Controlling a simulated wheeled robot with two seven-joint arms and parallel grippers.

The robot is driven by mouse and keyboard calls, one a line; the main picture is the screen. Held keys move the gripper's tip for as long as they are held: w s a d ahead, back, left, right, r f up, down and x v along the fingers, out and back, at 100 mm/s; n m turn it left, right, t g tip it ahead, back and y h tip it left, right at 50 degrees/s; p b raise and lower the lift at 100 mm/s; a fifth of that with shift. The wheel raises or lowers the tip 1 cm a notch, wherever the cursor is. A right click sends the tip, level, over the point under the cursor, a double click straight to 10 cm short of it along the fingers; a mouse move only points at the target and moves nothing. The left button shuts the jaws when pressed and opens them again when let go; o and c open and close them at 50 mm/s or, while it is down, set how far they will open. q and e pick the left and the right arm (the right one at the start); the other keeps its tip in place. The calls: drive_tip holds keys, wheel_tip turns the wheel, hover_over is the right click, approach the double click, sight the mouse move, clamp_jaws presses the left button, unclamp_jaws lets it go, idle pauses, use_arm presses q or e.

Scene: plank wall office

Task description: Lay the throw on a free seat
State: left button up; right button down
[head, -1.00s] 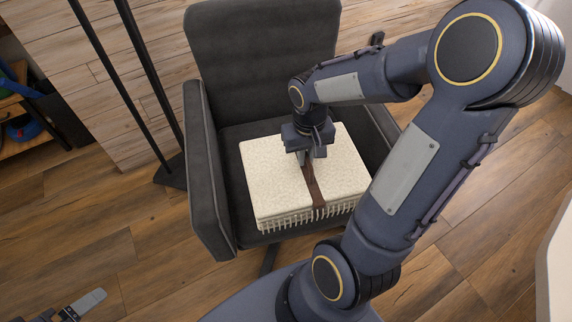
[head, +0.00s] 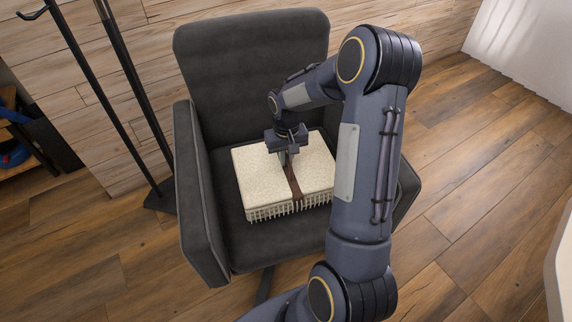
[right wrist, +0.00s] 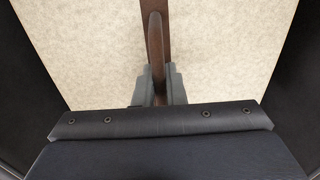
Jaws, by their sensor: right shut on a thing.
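The throw (head: 262,172) is a cream folded block with a fringed front edge and a brown strap (head: 295,188) around it. It is in the dark grey armchair (head: 250,75), between the armrests, over the seat. I cannot tell whether its underside fully rests on the cushion. My right gripper (head: 287,158) is above the middle of the throw, shut on the strap's raised handle. In the right wrist view the fingers (right wrist: 158,88) pinch the brown handle (right wrist: 156,50) above the cream cloth (right wrist: 210,60). My left gripper is out of view.
Bare seat (head: 270,240) shows in front of the throw. A black coat stand (head: 128,85) stands close to the chair's left, by the plank wall. A wooden shelf (head: 22,155) with blue things is at the far left. Wooden floor (head: 490,200) is open at right.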

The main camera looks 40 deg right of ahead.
sight(286, 167)
drive_tip(key=shift+w+d+f+b, duration=0.1)
drive_tip(key=shift+w+f+b, duration=0.1)
drive_tip(key=shift+f, duration=0.7)
drive_tip(key=shift+w+f+b, duration=0.1)
drive_tip(key=shift+f+b, duration=0.05)
drive_tip(key=shift+f, duration=0.7)
drive_tip(key=shift+f, duration=0.1)
drive_tip(key=shift+f, duration=0.15)
drive_tip(key=c, duration=1.5)
unclamp_jaws()
drive_tip(key=shift+s, duration=0.1)
